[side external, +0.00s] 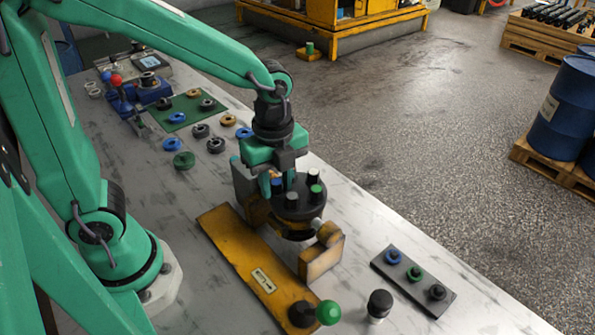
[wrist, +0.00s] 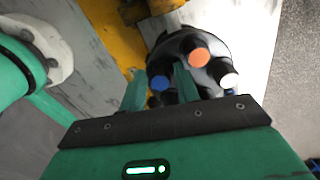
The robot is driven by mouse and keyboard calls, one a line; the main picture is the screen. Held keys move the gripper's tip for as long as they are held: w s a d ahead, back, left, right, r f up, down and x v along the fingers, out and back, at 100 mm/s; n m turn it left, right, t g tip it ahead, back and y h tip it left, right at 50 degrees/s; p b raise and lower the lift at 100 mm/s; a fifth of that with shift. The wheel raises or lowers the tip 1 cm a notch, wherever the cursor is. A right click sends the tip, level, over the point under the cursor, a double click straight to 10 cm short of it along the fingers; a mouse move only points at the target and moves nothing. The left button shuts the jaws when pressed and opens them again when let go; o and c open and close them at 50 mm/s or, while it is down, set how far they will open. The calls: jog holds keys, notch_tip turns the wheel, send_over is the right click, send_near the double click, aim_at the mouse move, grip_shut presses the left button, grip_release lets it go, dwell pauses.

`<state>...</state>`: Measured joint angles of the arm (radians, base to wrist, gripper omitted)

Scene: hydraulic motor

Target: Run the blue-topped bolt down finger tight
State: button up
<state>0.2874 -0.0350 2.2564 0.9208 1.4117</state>
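The hydraulic motor, a round black body (side external: 297,208) with several upright bolts, sits in an orange fixture (side external: 321,252) on the bench. The blue-topped bolt (wrist: 160,83) shows in the wrist view between my two green fingers. My gripper (side external: 268,180) is lowered at the left side of the motor. It also shows in the wrist view (wrist: 162,88), one finger on each side of the blue top. Whether the fingers touch the bolt is unclear, and its lower part is hidden. An orange-topped bolt (wrist: 199,57) and a white-topped bolt (wrist: 228,80) stand close by.
A green knob (side external: 328,312) stands at the fixture's near end, with a black-capped part (side external: 380,304) to its right. A dark strip (side external: 413,280) holds blue, green and black rings. Several loose rings and a green mat (side external: 186,110) lie farther back. The right bench edge is clear.

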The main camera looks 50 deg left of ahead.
jog(key=shift+r, duration=0.2)
dwell(0.3)
jog(key=shift+c, duration=0.4)
jog(key=c, duration=0.4)
jog(key=shift+c, duration=0.2)
jog(key=shift+m, duration=0.3)
jog(key=shift+m, duration=1.6)
